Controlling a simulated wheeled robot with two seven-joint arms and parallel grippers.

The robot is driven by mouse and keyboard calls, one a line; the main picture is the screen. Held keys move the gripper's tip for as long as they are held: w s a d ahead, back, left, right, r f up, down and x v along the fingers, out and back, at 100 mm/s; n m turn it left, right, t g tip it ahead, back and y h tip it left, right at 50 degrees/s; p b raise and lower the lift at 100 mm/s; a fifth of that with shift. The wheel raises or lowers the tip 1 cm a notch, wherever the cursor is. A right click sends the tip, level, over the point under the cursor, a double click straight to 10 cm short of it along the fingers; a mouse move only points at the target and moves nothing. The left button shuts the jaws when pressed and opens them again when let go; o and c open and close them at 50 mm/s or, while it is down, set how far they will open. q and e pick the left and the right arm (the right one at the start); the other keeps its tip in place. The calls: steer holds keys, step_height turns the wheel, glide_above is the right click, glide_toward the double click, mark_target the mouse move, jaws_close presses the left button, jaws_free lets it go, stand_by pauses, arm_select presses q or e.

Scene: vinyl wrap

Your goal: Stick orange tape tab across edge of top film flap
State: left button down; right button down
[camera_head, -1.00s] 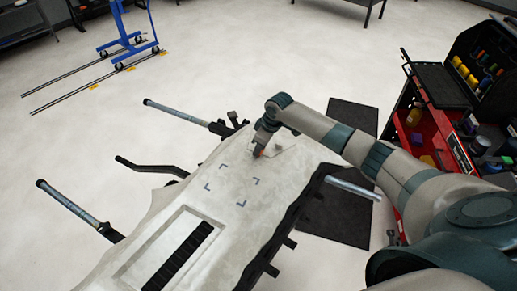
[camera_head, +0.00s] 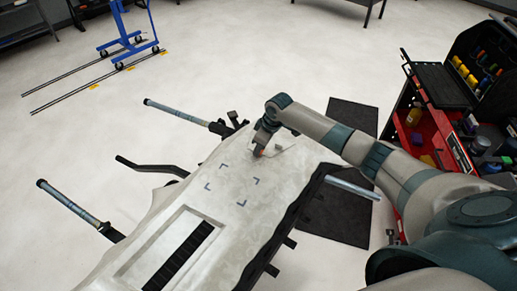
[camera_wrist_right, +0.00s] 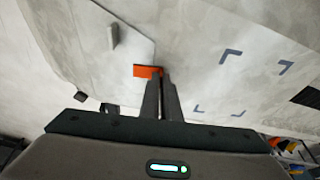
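The orange tape tab (camera_wrist_right: 143,71) shows in the right wrist view at the tips of my right gripper (camera_wrist_right: 161,77). The two fingers are close together on its right end, and its left part sticks out beside them. The tab is at the lower corner of a pale film flap (camera_wrist_right: 75,40); I cannot tell whether it touches the film. In the head view my right gripper (camera_head: 258,153) is low over the far part of the film-covered panel (camera_head: 255,205). The tab is hardly visible there. My left gripper is not in view.
Dark corner marks (camera_head: 248,182) are on the panel, with a slatted vent (camera_head: 180,257) nearer. Padded stand arms (camera_head: 175,112) stick out left. A red tool cart (camera_head: 432,130) stands right, and a black mat (camera_head: 340,215) lies on the floor.

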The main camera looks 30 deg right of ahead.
steer(key=shift+f, duration=0.1)
stand_by(0.8)
steer(key=c, duration=1.9)
jaws_free()
steer(key=b+v, duration=0.4)
steer(key=v, duration=1.3)
steer(key=shift+r, duration=0.25)
